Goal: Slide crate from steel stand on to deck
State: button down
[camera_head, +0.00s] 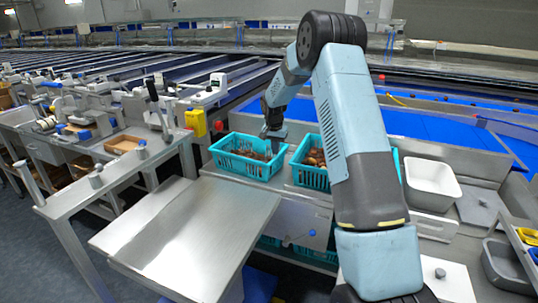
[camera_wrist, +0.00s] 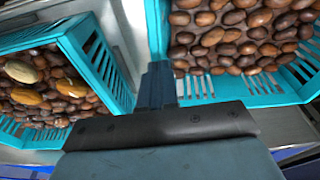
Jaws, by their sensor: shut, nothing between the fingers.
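Two teal slatted crates of brown dates sit side by side on a steel stand (camera_head: 298,208) in the head view. The left crate (camera_head: 238,168) is in full view except where my gripper covers its right end; the other crate (camera_head: 308,179) is partly behind my arm. My gripper (camera_head: 272,138) is shut and empty, pointing down at the left crate's right end. In the wrist view my closed fingers (camera_wrist: 158,82) are by the gap between the two crates, close to one crate's wall (camera_wrist: 158,28); contact is unclear. A bare, flat steel deck (camera_head: 200,235) lies in front of the left crate.
A white bin (camera_head: 430,183) stands right of my arm, with a grey tray (camera_head: 508,264) at the lower right. A bench with scales and a lever (camera_head: 158,108) is at the left. More teal crates (camera_head: 315,256) sit under the stand. The deck surface is clear.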

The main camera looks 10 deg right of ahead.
jog(key=shift+s+f, duration=0.2)
jog(key=shift+f, duration=0.7)
jog(key=shift+s+a, duration=0.1)
jog(key=shift+s+a+f, duration=0.1)
jog(key=shift+s+a, duration=0.05)
jog(key=s+a, duration=0.5)
jog(key=s, duration=0.3)
jog(key=s+a, duration=0.6)
jog(key=s, duration=0.2)
jog(key=shift+s, duration=0.3)
